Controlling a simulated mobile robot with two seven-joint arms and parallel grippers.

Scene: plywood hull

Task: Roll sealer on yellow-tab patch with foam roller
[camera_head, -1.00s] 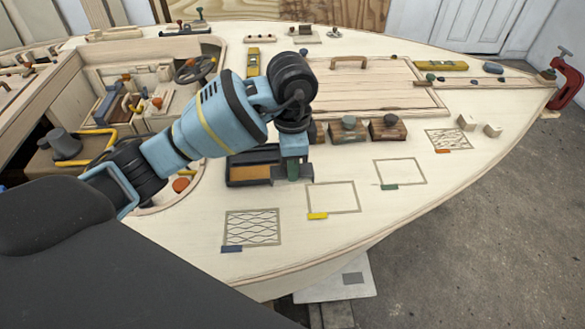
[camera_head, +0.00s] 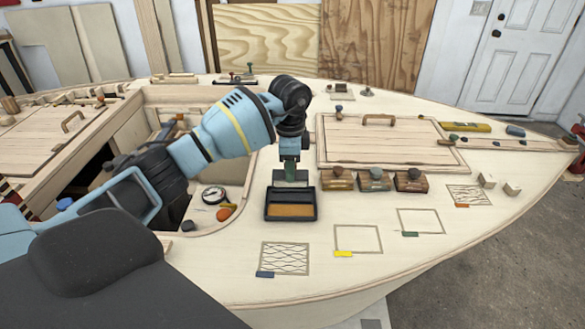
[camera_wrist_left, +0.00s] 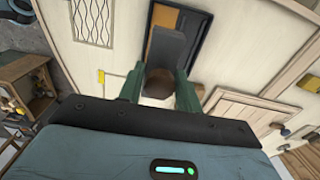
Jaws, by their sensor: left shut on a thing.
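My left gripper (camera_head: 290,175) points down at the far edge of the dark tray (camera_head: 268,215), which has an amber floor. In the left wrist view its green fingers (camera_wrist_left: 158,88) are shut on the foam roller, whose brown round handle end (camera_wrist_left: 157,84) shows between them. A dark grey part (camera_wrist_left: 171,50) extends over the tray; contact with it cannot be told. The yellow-tab patch (camera_head: 358,226) is an empty outlined square on the deck, right of and nearer than the tray, with its yellow tab (camera_head: 343,254) at the front left corner. My right gripper is not in view.
A hatched patch with a blue tab (camera_head: 265,274) lies left of the yellow-tab patch, an empty green-tab patch (camera_head: 420,209) to its right. The deck between tray and patches is clear.

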